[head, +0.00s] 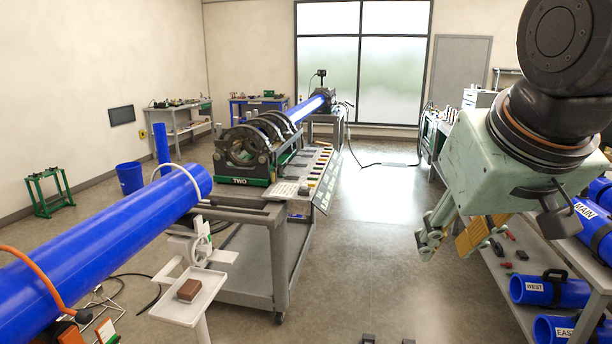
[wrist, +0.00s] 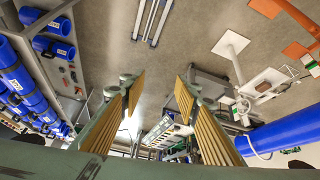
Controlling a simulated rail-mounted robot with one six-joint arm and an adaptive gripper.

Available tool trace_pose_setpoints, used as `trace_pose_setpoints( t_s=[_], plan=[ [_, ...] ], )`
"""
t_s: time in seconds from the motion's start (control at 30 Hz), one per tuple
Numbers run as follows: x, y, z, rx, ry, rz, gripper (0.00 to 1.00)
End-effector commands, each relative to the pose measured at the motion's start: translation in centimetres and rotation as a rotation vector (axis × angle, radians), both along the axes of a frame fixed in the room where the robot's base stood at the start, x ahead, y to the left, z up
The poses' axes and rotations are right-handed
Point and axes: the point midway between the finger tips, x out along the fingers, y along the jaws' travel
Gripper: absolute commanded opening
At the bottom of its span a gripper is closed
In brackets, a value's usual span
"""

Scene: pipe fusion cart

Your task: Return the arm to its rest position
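My gripper (head: 457,238) hangs at the right in the head view, in front of the shelf rack with blue pipes. Its pale green fingers with ribbed tan pads stand apart. In the wrist view my gripper (wrist: 158,84) shows both fingers spread, with nothing between the pads.
A blue pipe (head: 110,250) runs along the left. The fusion cart (head: 245,270) stands mid-left, and a small white stand (head: 193,300) with a brown block (head: 188,290) is in front. The rack (head: 520,285) holds blue pipes below my arm. Floor (head: 390,260) between is clear.

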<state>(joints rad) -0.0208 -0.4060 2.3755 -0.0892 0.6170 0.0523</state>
Motion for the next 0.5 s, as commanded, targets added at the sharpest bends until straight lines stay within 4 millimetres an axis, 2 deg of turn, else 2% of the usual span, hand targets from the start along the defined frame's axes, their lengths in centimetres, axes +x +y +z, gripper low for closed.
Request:
trace_pose_setpoints(
  t_s=[0.03, 0.3, 0.5],
  plan=[
    [-1.5, 0.0, -0.4, 0.004, 0.016, -0.003, 0.30],
    [-9.3, 0.2, -2.7, 0.025, 0.115, -0.013, 0.30],
    [-14.1, 0.6, -4.2, 0.041, 0.176, -0.017, 0.30]
  ],
)
